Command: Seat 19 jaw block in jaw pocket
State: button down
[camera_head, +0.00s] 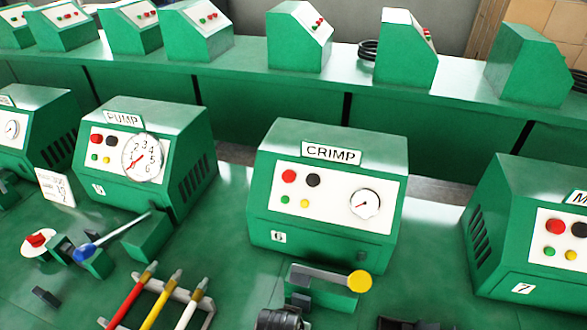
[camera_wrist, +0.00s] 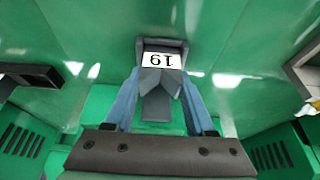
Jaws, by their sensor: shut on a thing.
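The 19 jaw block (camera_wrist: 161,59) shows in the wrist view as a dark grey block with a white label reading 19 upside down. My gripper (camera_wrist: 160,80) is shut on it, a blue-grey finger on each side. Green surface shows around the block; I cannot tell whether it touches anything. In the head view, the CRIMP machine (camera_head: 325,190), numbered 6, stands in the middle, with a grey bracket and yellow-knobbed lever (camera_head: 327,276) in front. I cannot make out the jaw pocket for certain. My gripper is not clearly visible in the head view.
The PUMP machine (camera_head: 145,150) stands left and machine 7 (camera_head: 530,235) right. A rack with red, yellow and white tools (camera_head: 155,300), a blue-knobbed lever (camera_head: 84,252) and a small dark block (camera_head: 45,297) occupy the left bench. More green machines line the back counter.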

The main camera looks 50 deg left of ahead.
jog(key=c, duration=0.7)
grip_release()
jog(key=shift+f, duration=0.15)
jog(key=o, duration=0.5)
jog(key=shift+c, duration=0.2)
jog(key=v, duration=1.2)
jog(key=shift+r+p, duration=0.2)
jog(key=shift+p, duration=0.2)
